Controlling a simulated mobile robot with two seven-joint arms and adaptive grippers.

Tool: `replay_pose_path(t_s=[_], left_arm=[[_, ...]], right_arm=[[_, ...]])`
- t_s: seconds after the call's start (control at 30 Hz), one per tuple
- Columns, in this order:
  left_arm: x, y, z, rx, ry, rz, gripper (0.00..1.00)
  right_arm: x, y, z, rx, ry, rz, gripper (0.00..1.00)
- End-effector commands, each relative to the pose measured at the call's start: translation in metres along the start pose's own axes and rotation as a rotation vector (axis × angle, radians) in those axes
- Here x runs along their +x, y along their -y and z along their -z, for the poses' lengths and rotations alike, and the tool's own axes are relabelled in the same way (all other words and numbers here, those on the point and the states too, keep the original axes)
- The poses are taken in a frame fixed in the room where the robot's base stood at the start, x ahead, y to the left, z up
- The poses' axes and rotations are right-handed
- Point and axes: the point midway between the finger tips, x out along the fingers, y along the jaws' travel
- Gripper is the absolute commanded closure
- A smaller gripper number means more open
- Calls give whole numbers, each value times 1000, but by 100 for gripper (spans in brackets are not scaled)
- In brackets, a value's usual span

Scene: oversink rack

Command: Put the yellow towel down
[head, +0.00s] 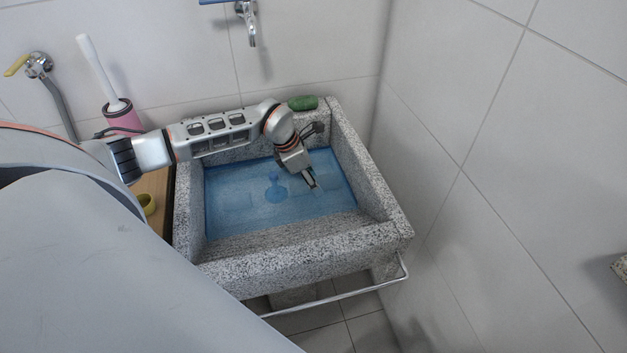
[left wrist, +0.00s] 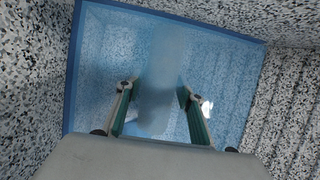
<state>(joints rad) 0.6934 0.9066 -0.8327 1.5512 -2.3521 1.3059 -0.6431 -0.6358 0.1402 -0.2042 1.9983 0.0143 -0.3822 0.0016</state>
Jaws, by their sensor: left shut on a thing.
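I see no yellow towel in either view. My left gripper (head: 312,184) reaches down into the stone sink (head: 300,246), above its blue bottom (head: 240,215). In the left wrist view its two green-padded fingers (left wrist: 160,112) stand some way apart. A pale, blurred upright shape (left wrist: 158,75) shows between them. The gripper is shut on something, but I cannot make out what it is. My right gripper is not in view.
A green object (head: 303,103) lies on the sink's back rim. A metal rail (head: 345,295) runs along the front; a tiled wall (head: 480,200) closes the right.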

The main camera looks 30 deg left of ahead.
Motion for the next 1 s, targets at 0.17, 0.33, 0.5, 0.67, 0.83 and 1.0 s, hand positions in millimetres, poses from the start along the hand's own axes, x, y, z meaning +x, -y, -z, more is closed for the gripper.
replay_pose_path(t_s=[0.17, 0.33, 0.5, 0.67, 0.83, 1.0], left_arm=[[6, 0, 2, 0, -1, 1, 84], [10, 0, 4, 0, 0, 0, 84], [9, 0, 4, 0, 0, 0, 46], [9, 0, 4, 0, 0, 0, 46], [8, 0, 3, 0, 0, 0, 46], [-6, 0, -3, 0, 2, -1, 46]], right_arm=[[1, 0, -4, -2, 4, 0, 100], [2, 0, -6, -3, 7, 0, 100], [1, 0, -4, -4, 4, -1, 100], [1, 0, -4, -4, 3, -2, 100], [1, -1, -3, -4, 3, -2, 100], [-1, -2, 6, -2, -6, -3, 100]])
